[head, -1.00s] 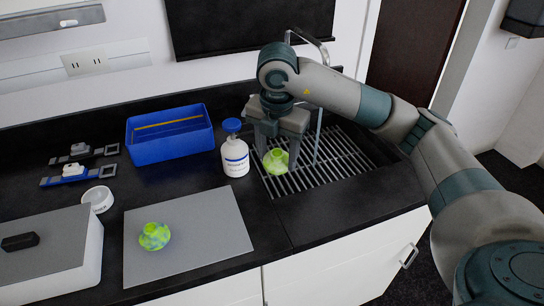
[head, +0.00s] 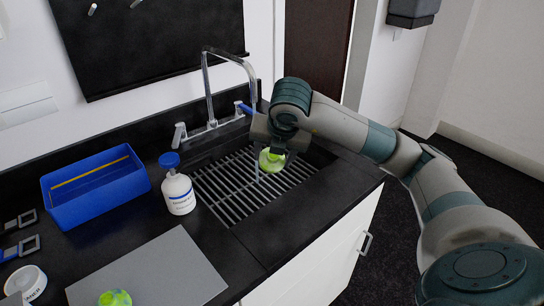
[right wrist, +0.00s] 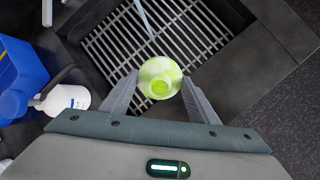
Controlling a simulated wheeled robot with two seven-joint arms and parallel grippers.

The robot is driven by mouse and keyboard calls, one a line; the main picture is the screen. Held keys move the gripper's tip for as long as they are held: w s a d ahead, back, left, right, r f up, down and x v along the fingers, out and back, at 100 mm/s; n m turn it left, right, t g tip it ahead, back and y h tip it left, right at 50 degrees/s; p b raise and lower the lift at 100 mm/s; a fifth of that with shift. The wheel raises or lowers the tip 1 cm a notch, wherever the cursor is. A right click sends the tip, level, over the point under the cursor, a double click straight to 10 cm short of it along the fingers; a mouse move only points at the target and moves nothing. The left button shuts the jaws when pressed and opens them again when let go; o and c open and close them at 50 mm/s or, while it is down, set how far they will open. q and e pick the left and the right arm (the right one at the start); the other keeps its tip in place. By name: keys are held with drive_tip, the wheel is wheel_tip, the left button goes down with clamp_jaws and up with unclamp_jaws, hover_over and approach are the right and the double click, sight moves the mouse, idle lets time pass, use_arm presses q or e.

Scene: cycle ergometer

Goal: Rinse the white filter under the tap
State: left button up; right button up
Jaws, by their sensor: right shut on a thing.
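My right gripper (head: 268,150) is shut on a lime-green and pale, rounded piece (head: 271,161) and holds it over the sink grate. The same piece shows between the fingertips in the right wrist view (right wrist: 160,78), with a pale rim and a round lime centre. I cannot tell whether this is the white filter. The tap (head: 210,85) arches over the sink, and a thin clear vertical line, looking like running water, drops from its spout just left of the piece. In the right wrist view that line appears beyond the piece, apart from it. My left gripper is not in view.
The slatted sink (head: 222,198) lies below. A white bottle with a blue cap (head: 179,195) stands at its left edge, near a blue bin (head: 95,190). A similar green piece (head: 115,298) lies on a grey mat (head: 165,265). A white round tub (head: 28,280) is at lower left.

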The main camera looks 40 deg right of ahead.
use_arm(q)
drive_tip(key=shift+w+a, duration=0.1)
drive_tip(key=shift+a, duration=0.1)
use_arm(e)
drive_tip(key=shift+w, duration=0.15)
